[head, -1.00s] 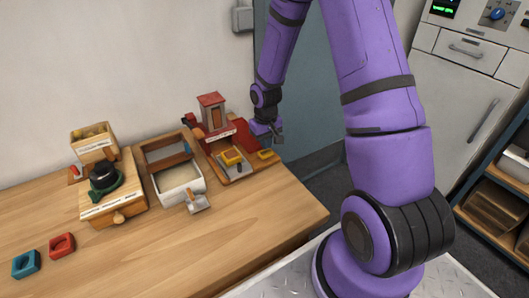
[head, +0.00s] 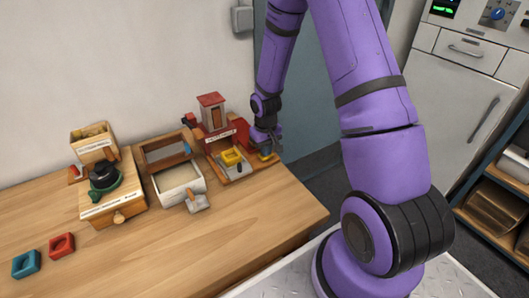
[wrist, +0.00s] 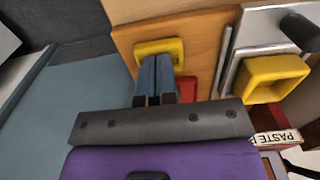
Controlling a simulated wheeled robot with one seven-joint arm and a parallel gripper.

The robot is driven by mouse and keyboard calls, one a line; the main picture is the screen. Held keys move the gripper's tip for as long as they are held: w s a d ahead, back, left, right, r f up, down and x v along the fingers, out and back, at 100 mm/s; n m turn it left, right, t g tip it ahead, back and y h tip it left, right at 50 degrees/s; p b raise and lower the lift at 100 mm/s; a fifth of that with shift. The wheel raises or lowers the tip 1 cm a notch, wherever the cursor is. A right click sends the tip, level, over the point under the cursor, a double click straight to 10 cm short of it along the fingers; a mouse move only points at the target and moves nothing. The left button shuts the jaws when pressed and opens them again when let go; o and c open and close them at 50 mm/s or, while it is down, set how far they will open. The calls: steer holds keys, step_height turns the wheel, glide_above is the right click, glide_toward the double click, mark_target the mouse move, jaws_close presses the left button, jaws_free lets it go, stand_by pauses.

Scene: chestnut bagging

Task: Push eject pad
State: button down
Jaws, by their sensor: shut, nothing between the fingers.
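The red and wood press station (head: 236,145) stands at the right end of the bench. A small yellow pad (head: 265,156) is on its wooden base at the front right corner; in the wrist view the yellow pad (wrist: 172,45) has a raised rim. My gripper (head: 269,147) is shut and empty, directly over this pad. In the wrist view the blue fingertips (wrist: 154,60) are together and overlap the pad's near side; I cannot tell if they touch it. The fingers hide part of the pad. A red part (wrist: 188,88) shows beside the fingers.
A yellow square mould (head: 231,156) sits on the metal plate left of the pad, by a dark knob. A wooden box with a white tray (head: 178,183) and a wooden stand with a green and black piece (head: 104,178) are further left.

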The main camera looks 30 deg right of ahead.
steer(key=shift+r, duration=0.1)
step_height(320, 180, up, 8)
stand_by(0.8)
stand_by(0.4)
steer(key=s+a+r+t, duration=0.15)
steer(key=s+r, duration=0.25)
steer(key=r, duration=0.9)
steer(key=s+a+r+t, duration=0.2)
steer(key=s+r, duration=0.7)
steer(key=s, duration=0.2)
steer(key=s+a+r+t, duration=0.1)
steer(key=s+a+r, duration=0.2)
steer(key=s+r, duration=0.6)
steer(key=s, duration=0.2)
steer(key=shift+s+a+r+t, duration=0.2)
steer(key=shift+s+a+t, duration=0.15)
